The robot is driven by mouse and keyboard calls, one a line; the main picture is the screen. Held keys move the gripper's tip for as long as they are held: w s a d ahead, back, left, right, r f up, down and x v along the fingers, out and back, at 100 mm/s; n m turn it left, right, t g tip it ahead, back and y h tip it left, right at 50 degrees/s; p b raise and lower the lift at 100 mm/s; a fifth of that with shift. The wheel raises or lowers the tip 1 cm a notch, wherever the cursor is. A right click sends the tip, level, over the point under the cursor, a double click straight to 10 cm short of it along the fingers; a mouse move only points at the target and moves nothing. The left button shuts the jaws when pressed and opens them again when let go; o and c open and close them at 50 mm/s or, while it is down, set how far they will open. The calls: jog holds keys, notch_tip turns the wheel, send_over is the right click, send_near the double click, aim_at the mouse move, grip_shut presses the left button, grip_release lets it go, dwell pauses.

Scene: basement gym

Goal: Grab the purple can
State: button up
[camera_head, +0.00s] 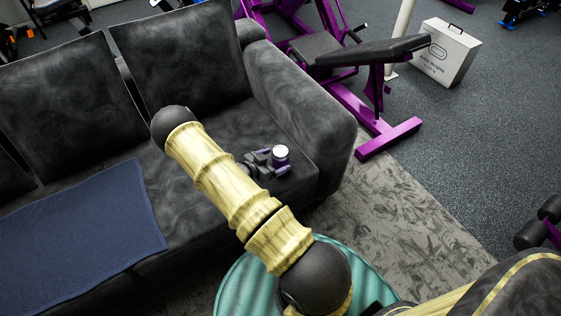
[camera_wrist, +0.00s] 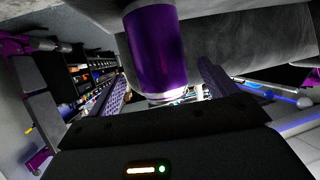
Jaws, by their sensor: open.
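The purple can (camera_head: 281,158) with a pale top stands on the right seat of the dark grey couch (camera_head: 218,130), near the front by the armrest. My gripper (camera_head: 272,161) is at the can, coming in from the left in the head view, its dark fingers low beside it. In the wrist view the purple can (camera_wrist: 157,50) fills the upper middle, between the two spread fingers of my gripper (camera_wrist: 162,82). Gaps show between the can and both fingers. The jaws are open; whether either finger touches the can further along is not clear.
The couch's thick armrest (camera_head: 302,98) rises close behind and right of the can. A dark blue towel (camera_head: 80,225) lies on the left seat. A teal ribbed round thing (camera_head: 236,290) is below my arm. A purple-framed bench (camera_head: 375,75) and white box (camera_head: 447,52) stand beyond.

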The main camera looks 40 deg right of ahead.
jog(key=x, duration=0.3)
jog(key=shift+w+d, duration=0.1)
jog(key=shift+d, duration=0.25)
jog(key=c, duration=1.1)
